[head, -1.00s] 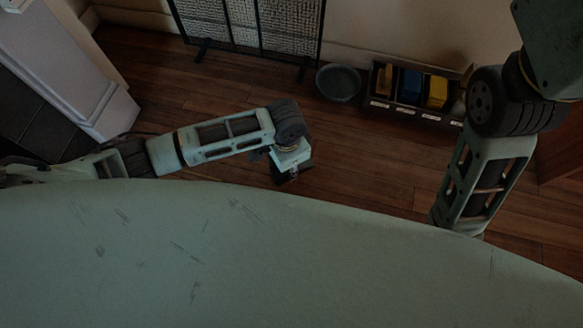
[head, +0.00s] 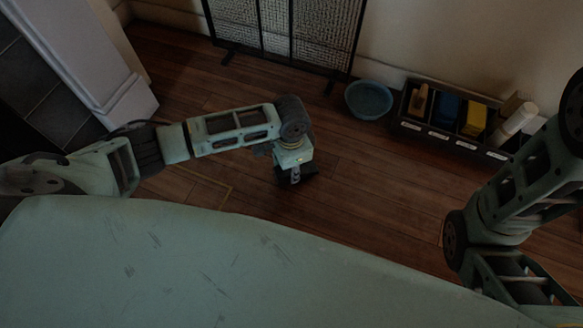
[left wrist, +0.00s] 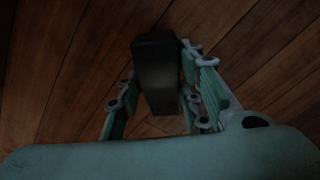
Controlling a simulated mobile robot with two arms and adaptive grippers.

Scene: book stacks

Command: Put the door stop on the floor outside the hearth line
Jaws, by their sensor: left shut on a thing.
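The door stop (left wrist: 158,62) is a dark, blocky piece between the fingers of my left gripper in the left wrist view. My left gripper (head: 295,176) is shut on it, over the wooden floor (head: 370,205). In the head view the door stop is mostly hidden by the gripper. I cannot tell whether it touches the floor. A thin, pale line (head: 226,193) makes a corner on the floor left of the gripper, partly hidden by my arm. Dark hearth tiles (head: 42,85) lie at the far left. My right gripper is out of view.
A white surround post (head: 95,65) stands by the tiles. A mesh screen (head: 262,38), a blue bowl (head: 369,100) and a divided bin (head: 445,137) with several items line the wall. The floor between them and my left gripper is clear.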

